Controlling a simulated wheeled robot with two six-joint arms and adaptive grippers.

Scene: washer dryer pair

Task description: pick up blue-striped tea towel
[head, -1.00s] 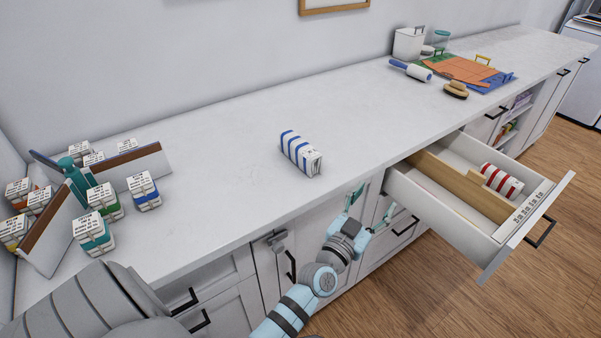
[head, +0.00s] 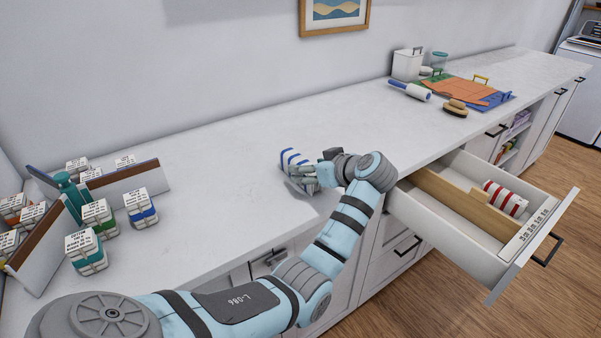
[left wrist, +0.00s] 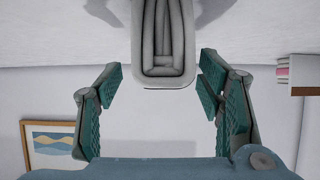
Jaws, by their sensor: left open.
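The blue-striped tea towel (head: 290,157) is a white, rolled bundle with blue stripes on the countertop, partly hidden by my left gripper (head: 303,174). The left wrist view shows the towel's folded pale end (left wrist: 165,45). My left gripper, also seen there (left wrist: 160,78), is open, with one finger on each side of that end. Gaps show between towel and both fingers. My right gripper is not in view.
Small labelled bundles (head: 142,208) stand among dividers (head: 125,177) at the left. An open drawer (head: 440,225) holds a red-striped towel (head: 505,197) and a wooden divider. A brush (head: 454,107) and lint roller (head: 410,91) lie farther back. The counter around the towel is clear.

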